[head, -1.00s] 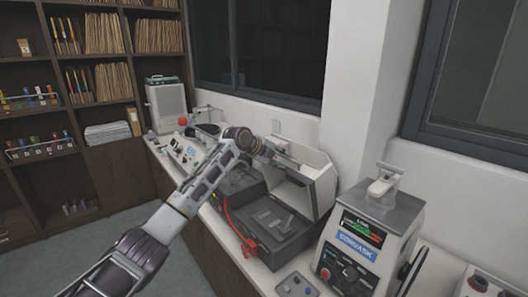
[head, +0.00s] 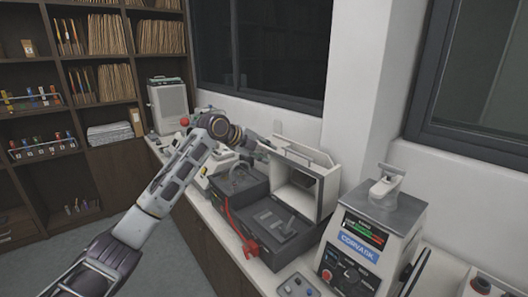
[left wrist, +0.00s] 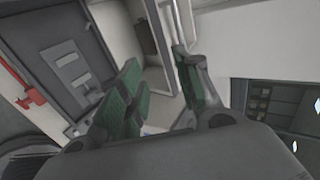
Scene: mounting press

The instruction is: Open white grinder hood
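The white grinder hood (head: 326,182) stands raised above its dark grey base (head: 275,226), tilted back toward the wall. Its open inner side and a dark window panel show in the head view. My left gripper (head: 268,152) is at the upper left of the hood, beside its top edge. In the left wrist view my left gripper (left wrist: 158,90) has its green-padded fingers apart, with nothing held between them. The dark base (left wrist: 75,55) and part of the white hood (left wrist: 148,30) lie beyond the fingers. Contact between finger and hood cannot be told. My right gripper is not in view.
A red part (head: 246,240) sits on the base's left side. A grey-topped white machine (head: 370,235) stands to the right and a control box (head: 297,286) in front. Other machines line the counter at the left, against the wall and window.

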